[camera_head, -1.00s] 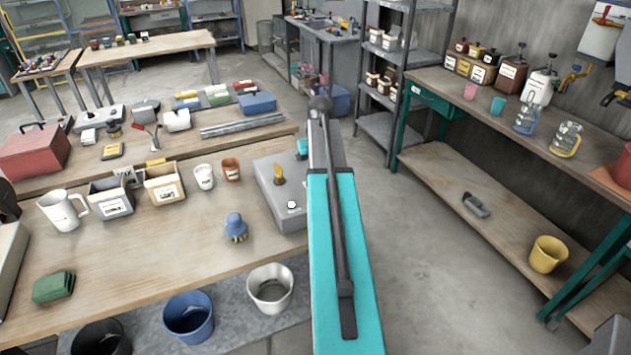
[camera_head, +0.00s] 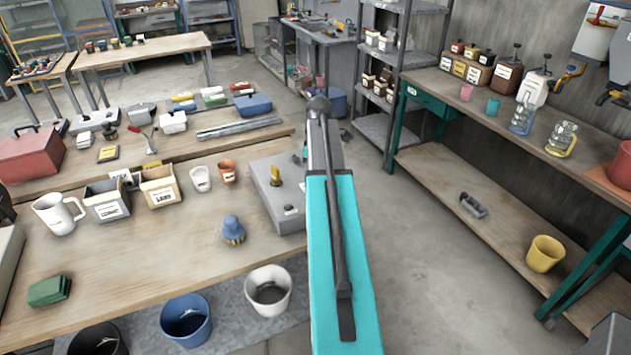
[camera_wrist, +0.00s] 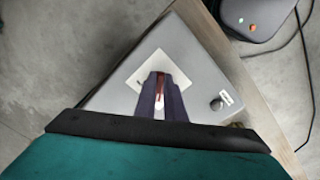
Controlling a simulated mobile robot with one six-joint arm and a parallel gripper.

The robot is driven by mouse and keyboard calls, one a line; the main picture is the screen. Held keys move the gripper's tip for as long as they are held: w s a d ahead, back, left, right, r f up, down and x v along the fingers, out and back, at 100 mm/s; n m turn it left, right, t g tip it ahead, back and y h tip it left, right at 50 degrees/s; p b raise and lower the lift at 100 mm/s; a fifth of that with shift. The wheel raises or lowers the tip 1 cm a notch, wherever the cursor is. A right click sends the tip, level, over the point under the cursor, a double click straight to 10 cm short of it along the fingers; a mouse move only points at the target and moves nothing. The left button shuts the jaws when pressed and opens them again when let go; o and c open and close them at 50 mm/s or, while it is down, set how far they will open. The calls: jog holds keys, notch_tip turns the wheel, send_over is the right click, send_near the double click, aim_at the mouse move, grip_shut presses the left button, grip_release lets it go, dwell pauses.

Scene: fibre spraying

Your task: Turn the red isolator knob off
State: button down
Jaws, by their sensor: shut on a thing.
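In the wrist view, my gripper (camera_wrist: 160,90) has its two dark fingers closed on either side of the red knob (camera_wrist: 159,82). Only a narrow reddish strip of the knob shows between them. The knob sits on a pale square plate (camera_wrist: 133,88) on top of a grey box (camera_wrist: 190,52). The fingers hide part of the plate, and the knob's exact angle is hard to read. In the head view, my arm hides the gripper and the red knob does not show.
The wrist view shows a small dark round button (camera_wrist: 216,103) beside a white label on the box, a wooden edge (camera_wrist: 262,97), and a dark device (camera_wrist: 258,14) with loose cables. In the head view, a grey box (camera_head: 262,180) with a yellow handle stands left of my arm.

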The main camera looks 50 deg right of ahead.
jog(key=shift+w+n, duration=0.3)
jog(key=c, duration=1.8)
grip_release()
jog(key=shift+c, duration=0.2)
jog(key=shift+s, duration=0.1)
jog(key=shift+d+r+b, duration=0.1)
jog(key=shift+r+b, duration=0.25)
jog(key=shift+r, duration=0.5)
notch_tip(320, 180, up, 12)
jog(key=b, duration=0.3)
jog(key=shift+r, duration=0.1)
